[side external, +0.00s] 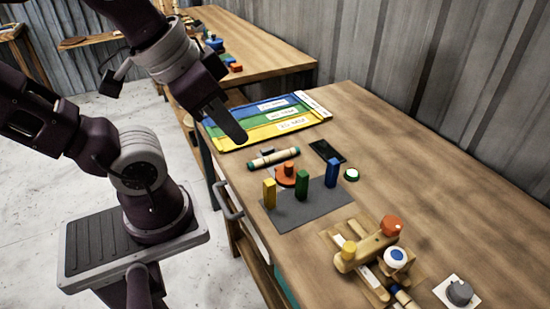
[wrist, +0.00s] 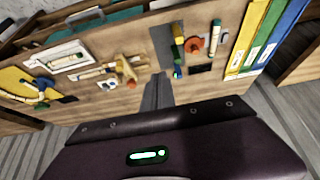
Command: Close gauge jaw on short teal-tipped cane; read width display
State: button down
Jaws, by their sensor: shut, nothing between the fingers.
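A short pale cane with teal tips (side external: 273,157) lies on the bench beside an orange disc with a knob (side external: 288,176). In the wrist view the cane (wrist: 214,38) is upright in the picture next to the disc (wrist: 193,46). A small dark grey piece touches or sits just behind the cane; I cannot tell if it is a gauge jaw. A dark flat panel (side external: 325,151), possibly the display, lies right of the cane; no reading is legible. My gripper (side external: 239,137) is shut and empty, above the bench to the cane's upper left. Its fingers (wrist: 158,90) also show in the wrist view.
A grey mat (side external: 290,215) holds yellow, green and blue blocks. A wooden jig (side external: 355,252) with knobs stands at front right, near a grey knob on a white plate (side external: 458,292). A coloured, labelled tray (side external: 225,142) lies at the bench's far left. A green-and-white button (side external: 351,174) sits beyond the mat.

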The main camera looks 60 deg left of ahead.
jog(key=c, duration=1.7)
grip_release()
jog(key=shift+w+a+m, duration=0.15)
jog(key=shift+w+m, duration=0.15)
jog(key=o, duration=0.5)
jog(key=w+a+m, duration=0.1)
jog(key=w+m, duration=0.1)
jog(key=w+a+f+m+g+y, duration=0.1)
jog(key=w+m, duration=0.1)
jog(key=w+a+f+m+g, duration=0.1)
jog(key=w+m, duration=0.1)
jog(key=shift+w+a+m+y, duration=0.1)
jog(key=shift+a+m+y, duration=0.05)
jog(key=shift+m+y, duration=0.15)
jog(key=shift+c, duration=0.2)
jog(key=m+g+h, duration=0.2)
jog(key=m+g, duration=0.2)
jog(key=m, duration=1.4)
send_over(289, 163)
notch_tip(289, 163, down, 15)
jog(key=shift+r, duration=0.1)
notch_tip(289, 163, down, 7)
grip_shut()
jog(key=shift+a, duration=2.7)
